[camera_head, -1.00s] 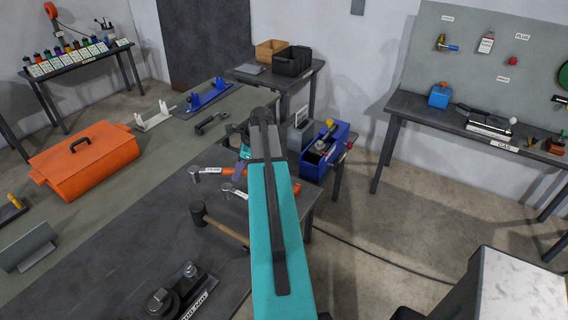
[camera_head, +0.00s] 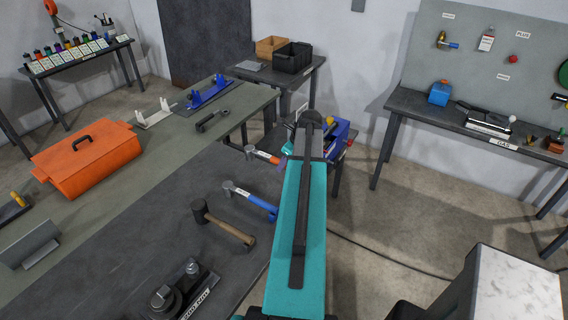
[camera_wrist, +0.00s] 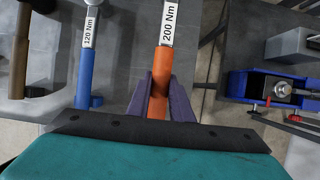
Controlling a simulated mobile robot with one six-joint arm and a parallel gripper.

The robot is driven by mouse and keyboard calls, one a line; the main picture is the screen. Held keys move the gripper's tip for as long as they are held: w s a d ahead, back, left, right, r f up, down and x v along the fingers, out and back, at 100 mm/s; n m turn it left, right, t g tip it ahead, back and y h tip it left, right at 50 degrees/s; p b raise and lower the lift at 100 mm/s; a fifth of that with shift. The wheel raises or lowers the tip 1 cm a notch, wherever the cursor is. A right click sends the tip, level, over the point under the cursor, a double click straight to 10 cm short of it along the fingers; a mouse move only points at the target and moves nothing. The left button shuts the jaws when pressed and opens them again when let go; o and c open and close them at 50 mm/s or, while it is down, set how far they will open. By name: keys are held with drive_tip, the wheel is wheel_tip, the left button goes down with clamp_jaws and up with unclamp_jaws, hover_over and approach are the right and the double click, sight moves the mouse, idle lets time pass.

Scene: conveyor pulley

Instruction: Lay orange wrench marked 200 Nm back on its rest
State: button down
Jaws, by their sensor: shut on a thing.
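The orange wrench (camera_wrist: 159,73) has a white label reading 200 Nm. My gripper (camera_wrist: 160,84) has its two purple fingers shut on the wrench's orange handle. In the head view the orange wrench (camera_head: 265,156) shows its head and label near the table's right edge; my arm hides the rest of its handle and most of the gripper. A white bracket with two uprights (camera_head: 157,115) and a blue bracket (camera_head: 209,93) stand on the far part of the table. I cannot tell which one is the wrench's rest.
A blue wrench marked 120 Nm (camera_head: 255,200) and a mallet (camera_head: 228,228) lie on the table nearby. A dark spanner (camera_head: 212,121) lies farther back. An orange toolbox (camera_head: 85,158) stands at left.

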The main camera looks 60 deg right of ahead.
drive_tip(key=shift+r, duration=0.1)
drive_tip(key=shift+f+b, duration=1.15)
drive_tip(key=shift+f, duration=2.95)
drive_tip(key=c, duration=1.5)
unclamp_jaws()
drive_tip(key=shift+r, duration=0.1)
drive_tip(key=shift+p+v, duration=1.7)
drive_tip(key=shift+v, duration=2.2)
